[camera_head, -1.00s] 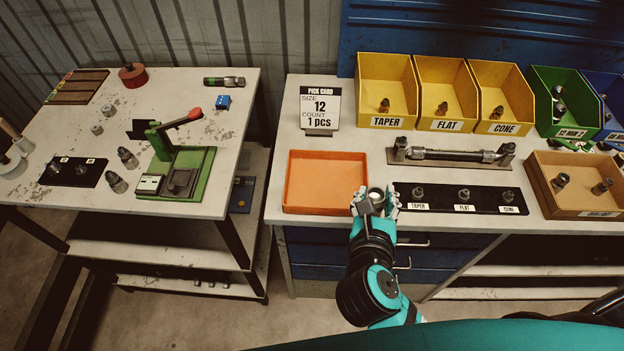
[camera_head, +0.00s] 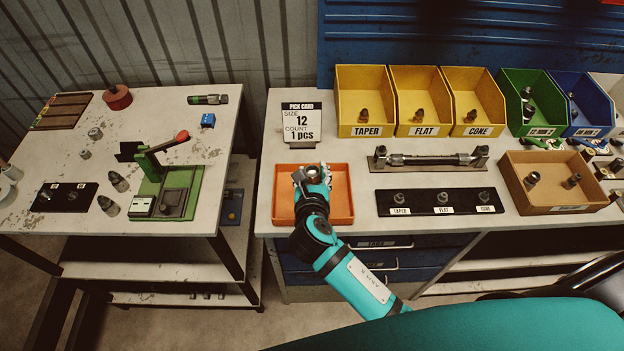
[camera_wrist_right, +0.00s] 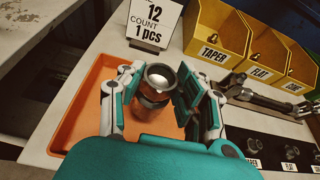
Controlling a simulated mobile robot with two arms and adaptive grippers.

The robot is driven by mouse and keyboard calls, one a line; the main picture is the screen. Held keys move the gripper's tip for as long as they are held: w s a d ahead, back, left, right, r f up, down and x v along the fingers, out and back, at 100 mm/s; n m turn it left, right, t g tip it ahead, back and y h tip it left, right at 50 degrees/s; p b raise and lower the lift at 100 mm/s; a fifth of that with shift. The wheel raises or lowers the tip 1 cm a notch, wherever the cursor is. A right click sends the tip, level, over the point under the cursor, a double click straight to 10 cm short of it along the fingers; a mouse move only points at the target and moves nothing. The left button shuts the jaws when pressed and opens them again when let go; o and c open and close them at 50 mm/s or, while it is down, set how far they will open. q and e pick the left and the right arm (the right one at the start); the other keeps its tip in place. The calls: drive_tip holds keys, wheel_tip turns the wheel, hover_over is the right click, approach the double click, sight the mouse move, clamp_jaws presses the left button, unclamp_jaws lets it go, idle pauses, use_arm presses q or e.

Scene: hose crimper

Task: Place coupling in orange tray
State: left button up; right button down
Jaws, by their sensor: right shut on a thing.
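The orange tray (camera_head: 341,204) sits on the bench's left part, and it also shows in the right wrist view (camera_wrist_right: 84,106). My right gripper (camera_head: 311,176) is over the tray, reaching in from the front. It is shut on a metal coupling (camera_wrist_right: 159,78), a short dark cylinder with a bright round top. The coupling looks upright between the fingers. Whether it touches the tray floor I cannot tell. In the head view the hand hides much of the tray's middle. My left gripper is not in view.
A pick card (camera_head: 301,121) reading size 12, 1 pcs stands just behind the tray. Yellow bins (camera_head: 361,100) stand at the back. A black labelled strip (camera_head: 438,202) and a tan box (camera_head: 559,192) lie to the right. A green press (camera_head: 170,190) stands on the left table.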

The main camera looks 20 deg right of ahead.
sight(312, 183)
drive_tip(key=shift+w+f, duration=0.1)
drive_tip(key=shift+f, duration=1.65)
drive_tip(key=shift+f, duration=0.15)
drive_tip(key=c, duration=0.9)
unclamp_jaws()
drive_tip(key=b+v, duration=0.1)
drive_tip(key=v, duration=1.1)
